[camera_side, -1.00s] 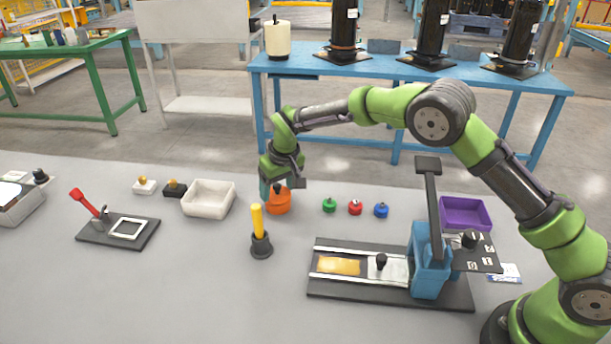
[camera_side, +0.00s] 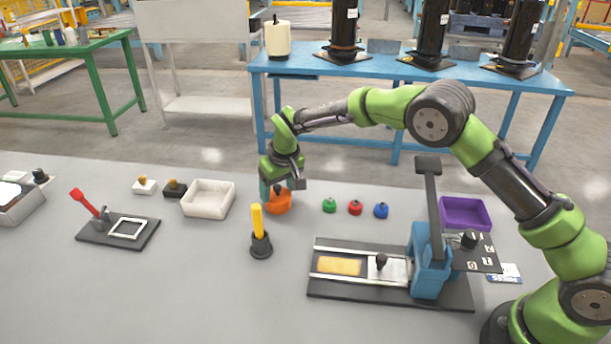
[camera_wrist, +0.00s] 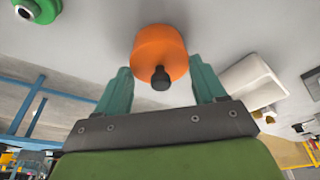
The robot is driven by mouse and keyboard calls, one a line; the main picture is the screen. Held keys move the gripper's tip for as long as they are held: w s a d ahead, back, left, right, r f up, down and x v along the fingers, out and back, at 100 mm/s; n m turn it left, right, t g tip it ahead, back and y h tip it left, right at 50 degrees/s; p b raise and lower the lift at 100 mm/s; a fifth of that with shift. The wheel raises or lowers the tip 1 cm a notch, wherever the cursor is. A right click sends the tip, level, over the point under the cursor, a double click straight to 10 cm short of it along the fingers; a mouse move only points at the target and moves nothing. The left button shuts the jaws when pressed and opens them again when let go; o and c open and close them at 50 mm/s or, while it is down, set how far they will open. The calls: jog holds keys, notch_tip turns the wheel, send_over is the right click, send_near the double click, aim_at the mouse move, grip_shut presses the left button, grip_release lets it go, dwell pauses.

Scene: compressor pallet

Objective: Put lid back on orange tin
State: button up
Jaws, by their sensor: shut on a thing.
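The orange tin (camera_side: 278,206) stands on the grey table, right of the yellow-handled tool. Its orange lid with a black knob (camera_wrist: 160,78) shows in the wrist view, the knob towards my gripper. My gripper (camera_side: 278,190) is right over the tin, pointing down. In the wrist view my gripper's (camera_wrist: 160,68) two teal fingers lie on either side of the orange lid, shut on it. Lid and tin appear as one orange shape; the seam is not visible, so I cannot tell how evenly the lid sits.
Small green (camera_side: 329,205), red (camera_side: 355,207) and blue (camera_side: 381,210) knobbed items stand to the right. A white bin (camera_side: 226,203) is left. A yellow-handled tool (camera_side: 258,222) stands in front. The blue press fixture (camera_side: 430,262) and purple tray (camera_side: 487,203) are further right.

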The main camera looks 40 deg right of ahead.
jog(key=o, duration=1.1)
jog(key=shift+r, duration=3.55)
jog(key=shift+c, duration=0.2)
grip_shut()
jog(key=shift+f, duration=0.25)
